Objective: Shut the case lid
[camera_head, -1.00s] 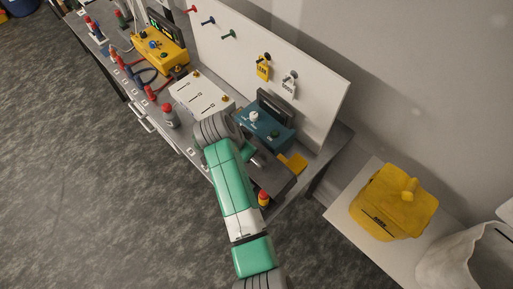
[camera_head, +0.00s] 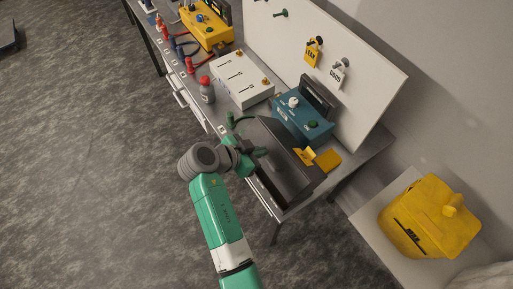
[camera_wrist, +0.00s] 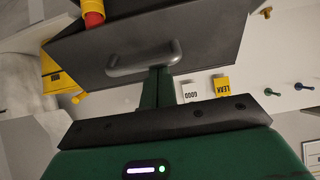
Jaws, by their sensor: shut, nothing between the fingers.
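The case (camera_head: 290,180) is a dark grey box at the right end of the bench. Its dark panel with a bar handle (camera_wrist: 145,60) fills the upper middle of the wrist view. I cannot tell the lid's exact angle. My gripper (camera_wrist: 158,70) is shut and empty, its green fingers together; their tips overlap the handle in the wrist view, and I cannot tell whether they touch it. In the head view my gripper (camera_head: 255,152) is at the case's left side, partly hidden by my wrist.
A teal device (camera_head: 300,118) stands close behind the case, before the white board (camera_head: 365,90). Yellow pieces (camera_head: 328,160) lie right of the case. A white box (camera_head: 242,78) and a red-capped bottle (camera_head: 207,90) stand further left. A red-and-yellow button (camera_wrist: 92,12) shows in the wrist view.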

